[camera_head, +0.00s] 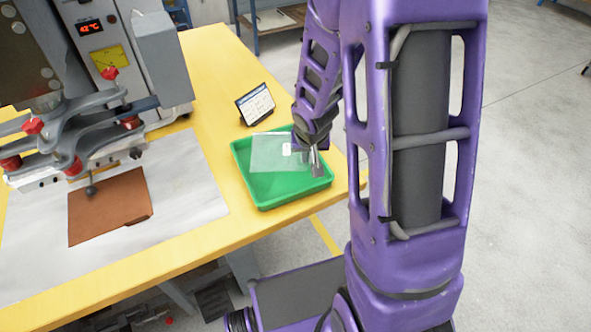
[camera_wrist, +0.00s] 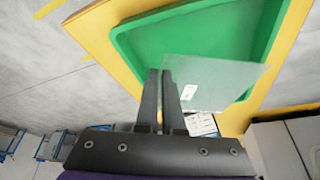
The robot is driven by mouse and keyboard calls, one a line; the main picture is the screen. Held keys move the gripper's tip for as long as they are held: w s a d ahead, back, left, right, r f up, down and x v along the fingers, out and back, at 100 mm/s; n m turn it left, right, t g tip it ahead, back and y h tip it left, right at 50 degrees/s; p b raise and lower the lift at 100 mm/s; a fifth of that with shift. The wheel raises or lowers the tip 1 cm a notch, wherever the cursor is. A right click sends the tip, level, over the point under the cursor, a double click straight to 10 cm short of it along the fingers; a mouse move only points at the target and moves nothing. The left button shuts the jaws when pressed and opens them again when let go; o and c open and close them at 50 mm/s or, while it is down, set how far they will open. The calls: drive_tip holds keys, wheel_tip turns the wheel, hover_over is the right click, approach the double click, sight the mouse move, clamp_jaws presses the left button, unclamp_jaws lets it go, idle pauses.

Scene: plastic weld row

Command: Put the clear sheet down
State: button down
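The clear sheet (camera_head: 277,154) is a thin see-through rectangle with a small white label. My gripper (camera_head: 316,160) is shut on its edge and holds it over the green tray (camera_head: 264,204). In the wrist view the clear sheet (camera_wrist: 215,80) sticks out to the right from between the fingers of my gripper (camera_wrist: 163,76). The green tray (camera_wrist: 128,42) lies behind it, and one corner of the sheet reaches across the tray's rim in that view. I cannot tell whether the sheet touches the tray.
The yellow table (camera_head: 215,70) carries the tray near its right edge. A small tablet or sign (camera_head: 255,104) stands behind the tray. A grey machine (camera_head: 110,60) with red knobs stands at the left, over a brown sheet (camera_head: 105,208) on a pale mat (camera_head: 190,185).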

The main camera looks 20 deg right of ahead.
sight(307, 170)
wheel_tip(307, 170, down, 7)
drive_tip(key=shift+r+b, duration=0.15)
drive_tip(key=shift+b, duration=1.05)
drive_tip(key=shift+f+b, duration=0.25)
drive_tip(key=shift+b, duration=0.05)
drive_tip(key=c, duration=1)
unclamp_jaws()
drive_tip(key=shift+r, duration=0.1)
drive_tip(key=shift+c, duration=0.2)
drive_tip(key=shift+r, duration=0.1)
drive_tip(key=shift+r+p, duration=0.35)
drive_tip(key=shift+p, duration=0.1)
drive_tip(key=p+v, duration=0.4)
drive_tip(key=v, duration=0.7)
drive_tip(key=shift+s+r, duration=0.2)
drive_tip(key=shift+w+a, duration=0.1)
